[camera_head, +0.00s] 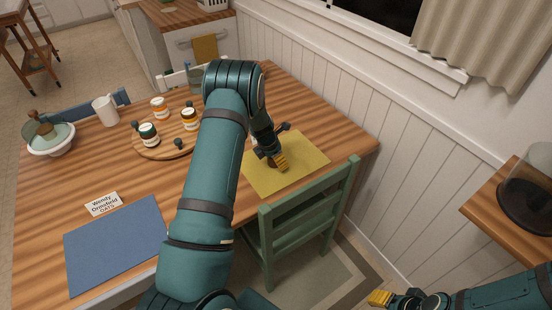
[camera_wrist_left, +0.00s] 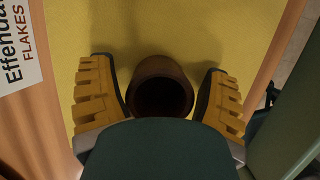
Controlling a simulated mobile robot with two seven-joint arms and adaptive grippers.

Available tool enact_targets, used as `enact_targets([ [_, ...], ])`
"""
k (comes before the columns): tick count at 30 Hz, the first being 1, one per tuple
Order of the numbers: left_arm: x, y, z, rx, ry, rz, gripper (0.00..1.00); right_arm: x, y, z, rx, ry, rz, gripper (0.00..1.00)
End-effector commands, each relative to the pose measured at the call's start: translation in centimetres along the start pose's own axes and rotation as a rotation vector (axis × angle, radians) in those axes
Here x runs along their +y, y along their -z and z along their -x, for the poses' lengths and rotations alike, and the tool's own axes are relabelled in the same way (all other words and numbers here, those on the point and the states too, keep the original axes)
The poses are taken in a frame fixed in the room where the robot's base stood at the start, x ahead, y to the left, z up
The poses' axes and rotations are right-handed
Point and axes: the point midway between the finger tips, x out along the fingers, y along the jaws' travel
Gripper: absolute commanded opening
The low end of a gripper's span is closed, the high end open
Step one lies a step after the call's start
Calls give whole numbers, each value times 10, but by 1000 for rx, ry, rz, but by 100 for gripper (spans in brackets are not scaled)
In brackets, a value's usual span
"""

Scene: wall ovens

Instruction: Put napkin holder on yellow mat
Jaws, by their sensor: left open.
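The yellow mat (camera_head: 305,157) lies on the wooden table near its right end. My left gripper (camera_head: 279,163) is low over the mat, pointing down. In the left wrist view, a dark brown, round, hollow object (camera_wrist_left: 161,67), which looks like the napkin holder, is over the yellow mat (camera_wrist_left: 205,35). It sits between the two spread yellow-padded fingers, with a visible gap on each side. Whether its base rests on the mat is hard to tell. The left gripper is open. My right gripper (camera_head: 381,298) is at the bottom right, away from the table; its fingers are unclear.
A round board (camera_head: 160,149) with several jars, a white mug (camera_head: 105,111), a bowl (camera_head: 51,140), a name card (camera_head: 103,204) and a blue mat (camera_head: 115,245) are on the table. A green chair (camera_head: 305,222) stands close by the yellow mat. A printed label (camera_wrist_left: 18,45) shows in the wrist view.

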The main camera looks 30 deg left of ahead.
Motion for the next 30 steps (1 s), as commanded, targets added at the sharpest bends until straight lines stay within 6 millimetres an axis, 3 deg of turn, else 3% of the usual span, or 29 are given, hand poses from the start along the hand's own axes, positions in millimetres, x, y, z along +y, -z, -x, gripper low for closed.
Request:
enact_targets([
  [7,0,-2,17,-1,-1,0,77,-2,2,4,3,0,-1,47],
  [21,0,-2,106,-2,-1,-1,77,-8,9,21,19,-2,-6,47],
  [30,0,-1,123,0,1,-1,77,-8,10,23,23,-2,-7,47],
])
